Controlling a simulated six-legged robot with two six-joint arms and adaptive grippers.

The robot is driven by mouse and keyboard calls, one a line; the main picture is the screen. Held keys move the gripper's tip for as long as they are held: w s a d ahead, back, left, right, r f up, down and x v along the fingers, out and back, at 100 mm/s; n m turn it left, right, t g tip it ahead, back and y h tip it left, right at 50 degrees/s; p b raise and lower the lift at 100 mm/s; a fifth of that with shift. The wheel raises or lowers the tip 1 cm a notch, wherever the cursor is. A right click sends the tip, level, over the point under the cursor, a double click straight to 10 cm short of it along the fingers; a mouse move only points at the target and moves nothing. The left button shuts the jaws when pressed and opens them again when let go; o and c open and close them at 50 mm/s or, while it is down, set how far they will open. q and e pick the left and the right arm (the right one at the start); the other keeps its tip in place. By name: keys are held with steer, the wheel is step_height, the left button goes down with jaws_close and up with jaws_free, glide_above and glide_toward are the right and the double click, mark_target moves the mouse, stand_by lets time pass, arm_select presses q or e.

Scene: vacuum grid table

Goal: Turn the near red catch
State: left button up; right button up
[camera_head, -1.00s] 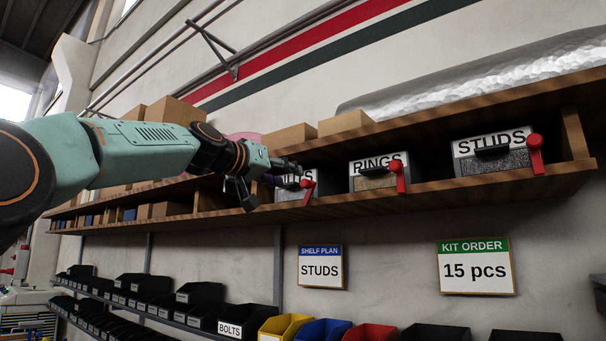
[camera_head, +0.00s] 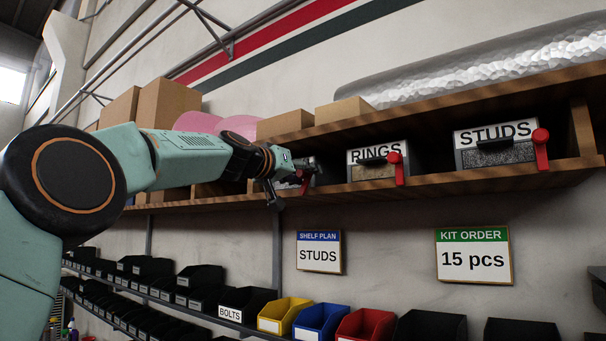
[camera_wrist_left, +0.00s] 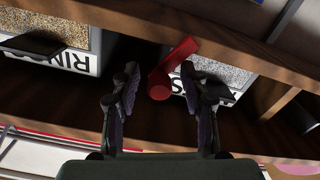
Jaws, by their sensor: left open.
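The leftmost label box (camera_head: 306,163) on the wooden shelf is mostly hidden behind my left gripper (camera_head: 293,181). Its red catch (camera_head: 305,183) shows just past the fingers. In the left wrist view this red catch (camera_wrist_left: 173,68) lies between the tips of my open left gripper (camera_wrist_left: 160,85), with no clear contact visible. The box behind it (camera_wrist_left: 226,78) appears upside down, its label partly covered. The RINGS box (camera_head: 376,155) and the STUDS box (camera_head: 495,146) each have a red catch at their right side (camera_head: 397,168) (camera_head: 541,150). My right gripper is out of view.
The wooden shelf (camera_head: 450,186) has a front lip below the boxes. Cardboard boxes (camera_head: 285,122) and a silver roll (camera_head: 480,77) lie on its top. Signs reading STUDS (camera_head: 319,254) and 15 pcs (camera_head: 473,260) hang below, above coloured bins (camera_head: 321,318).

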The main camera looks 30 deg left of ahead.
arm_select(q)
steer(key=shift+s+d+r, duration=0.1)
steer(key=shift+s+r, duration=0.15)
steer(key=shift+s, duration=0.2)
steer(key=shift+c, duration=1.3)
steer(key=shift+s, duration=0.15)
steer(key=shift+c, duration=0.7)
steer(key=shift+a, duration=0.2)
steer(key=c, duration=0.3)
steer(key=shift+f, duration=0.1)
jaws_close()
steer(key=shift+d, duration=0.1)
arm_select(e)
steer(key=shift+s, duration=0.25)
